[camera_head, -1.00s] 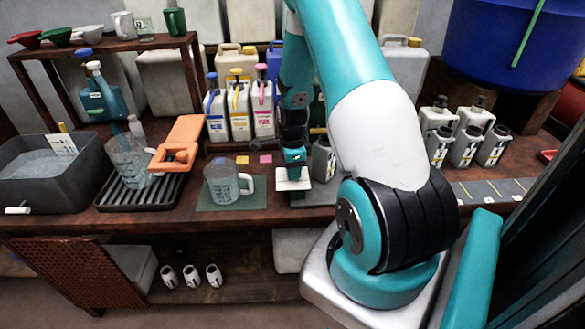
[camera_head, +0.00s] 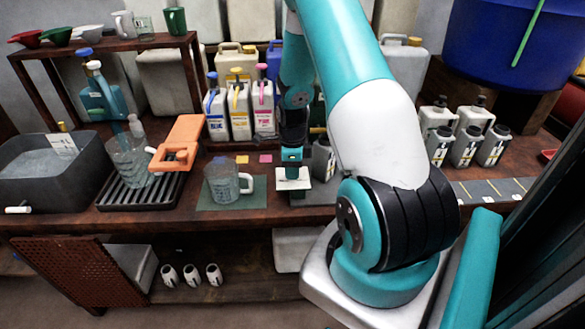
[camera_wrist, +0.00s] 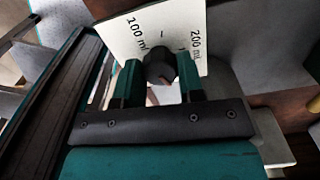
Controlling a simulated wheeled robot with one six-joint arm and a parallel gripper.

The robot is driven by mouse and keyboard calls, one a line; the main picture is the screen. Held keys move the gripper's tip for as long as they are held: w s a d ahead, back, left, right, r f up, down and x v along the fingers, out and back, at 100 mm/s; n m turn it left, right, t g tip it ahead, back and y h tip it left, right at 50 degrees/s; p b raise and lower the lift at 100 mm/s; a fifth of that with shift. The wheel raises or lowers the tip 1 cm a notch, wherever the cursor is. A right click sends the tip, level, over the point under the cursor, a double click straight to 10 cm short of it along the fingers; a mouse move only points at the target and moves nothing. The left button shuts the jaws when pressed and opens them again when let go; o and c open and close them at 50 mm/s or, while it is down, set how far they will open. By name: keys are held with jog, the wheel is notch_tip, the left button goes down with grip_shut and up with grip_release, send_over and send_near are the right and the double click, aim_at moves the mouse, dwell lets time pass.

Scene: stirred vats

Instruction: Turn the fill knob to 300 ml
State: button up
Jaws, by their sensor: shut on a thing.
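The fill knob (camera_wrist: 160,71) is a small dark round knob in the wrist view, between the two teal fingers of my gripper (camera_wrist: 159,82). My gripper is shut on it. Behind it is a white dial plate (camera_wrist: 118,28) printed "100 ml" on the left and "200 ml" on the right, with a short dash between them. No 300 ml mark shows in this view. I cannot tell which mark the knob points at. In the head view my gripper (camera_head: 292,167) is over the white plate (camera_head: 294,184) near the table's front edge; the knob is hidden there.
A measuring jug (camera_head: 221,182) stands on a green mat (camera_head: 210,204) left of the dial. Several labelled jugs (camera_head: 239,112) stand behind, and a grey bottle (camera_head: 322,160) is close on the right. An orange clamp-like thing (camera_head: 180,145) lies farther left.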

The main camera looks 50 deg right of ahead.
jog(key=o, duration=0.9)
notch_tip(320, 180, up, 18)
jog(key=shift+f, duration=0.25)
jog(key=s+a+r+n+t+y, duration=0.1)
jog(key=a+r+n, duration=0.3)
jog(key=a+n, duration=0.65)
jog(key=a+r+n+y, duration=0.1)
jog(key=a+r+n, duration=0.2)
jog(key=a+n, duration=0.8)
jog(key=s+a+r+n, duration=0.1)
jog(key=s+a+n, duration=0.3)
jog(key=a+n, duration=0.1)
jog(key=s+a+n+y, duration=0.1)
jog(key=s+a+n, duration=0.3)
jog(key=s+a, duration=0.1)
jog(key=s+a+r+n+g+y, duration=0.1)
jog(key=s+a+n, duration=0.4)
jog(key=a, duration=0.2)
jog(key=shift+s+a+r+n, duration=0.1)
jog(key=shift+s+r+n, duration=0.15)
jog(key=shift+r+n, duration=0.1)
